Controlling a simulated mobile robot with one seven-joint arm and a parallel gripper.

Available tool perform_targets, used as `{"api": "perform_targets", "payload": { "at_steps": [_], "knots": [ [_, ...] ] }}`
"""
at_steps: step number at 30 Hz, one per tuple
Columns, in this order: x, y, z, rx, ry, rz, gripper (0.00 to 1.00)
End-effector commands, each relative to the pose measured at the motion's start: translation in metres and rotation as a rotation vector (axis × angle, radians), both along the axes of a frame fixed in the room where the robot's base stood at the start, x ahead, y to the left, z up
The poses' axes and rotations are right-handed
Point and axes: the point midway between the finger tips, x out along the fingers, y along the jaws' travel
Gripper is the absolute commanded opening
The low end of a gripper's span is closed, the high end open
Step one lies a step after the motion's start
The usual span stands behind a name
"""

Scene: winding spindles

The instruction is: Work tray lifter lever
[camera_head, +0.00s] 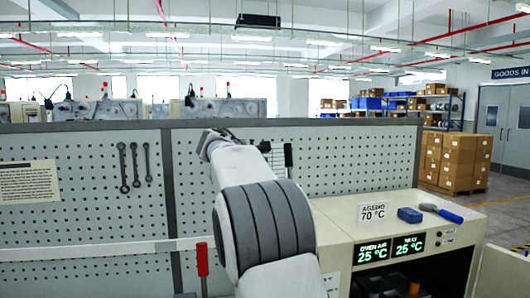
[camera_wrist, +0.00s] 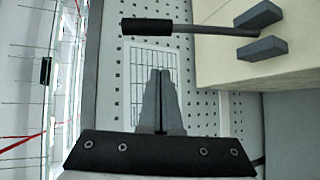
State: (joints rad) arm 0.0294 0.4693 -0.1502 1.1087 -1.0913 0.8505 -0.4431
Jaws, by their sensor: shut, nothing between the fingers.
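A lever with a black grip (camera_wrist: 147,26) and a thin grey rod shows in the wrist view. Its rod runs to a pair of grey lugs (camera_wrist: 262,32) on a cream housing. In the head view a black upright grip (camera_head: 288,155) shows just right of my arm; its lower part is hidden behind the arm. My gripper (camera_wrist: 160,72) is shut and empty, its fingertips together. In the wrist view it is apart from the lever, with the grip beyond the fingertips; the depth gap is hard to tell. My gripper is mostly hidden in the head view.
The cream oven (camera_head: 335,228) carries an ageing sign (camera_head: 373,212), a blue block (camera_head: 410,215) and a blue-handled tool (camera_head: 441,213). Displays read 25 °C. A red-handled lever (camera_head: 202,262) stands left of my arm. A perforated panel (camera_head: 90,215) with hanging wrenches (camera_head: 136,165) stands behind.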

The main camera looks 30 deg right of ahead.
Motion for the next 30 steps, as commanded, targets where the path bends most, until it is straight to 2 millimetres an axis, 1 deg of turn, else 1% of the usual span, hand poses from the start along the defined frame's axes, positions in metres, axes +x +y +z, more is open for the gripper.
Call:
{"api": "perform_targets", "payload": {
  "at_steps": [1, 3, 6, 16, 19, 22, 30],
  "knots": [
    [0.007, -0.002, 0.004, -0.028, 0.008, 0.002, 0.0],
    [0.013, -0.004, 0.006, -0.055, 0.013, 0.004, 0.0],
    [0.016, -0.005, 0.008, -0.074, 0.016, 0.005, 0.0],
    [0.017, -0.006, 0.008, -0.075, 0.016, 0.006, 0.0],
    [0.02, -0.01, 0.007, -0.074, 0.017, 0.005, 0.0],
    [0.025, -0.02, 0.005, -0.074, 0.018, 0.003, 0.0],
    [0.052, -0.059, -0.006, -0.074, 0.018, 0.003, 0.0]
  ]
}}
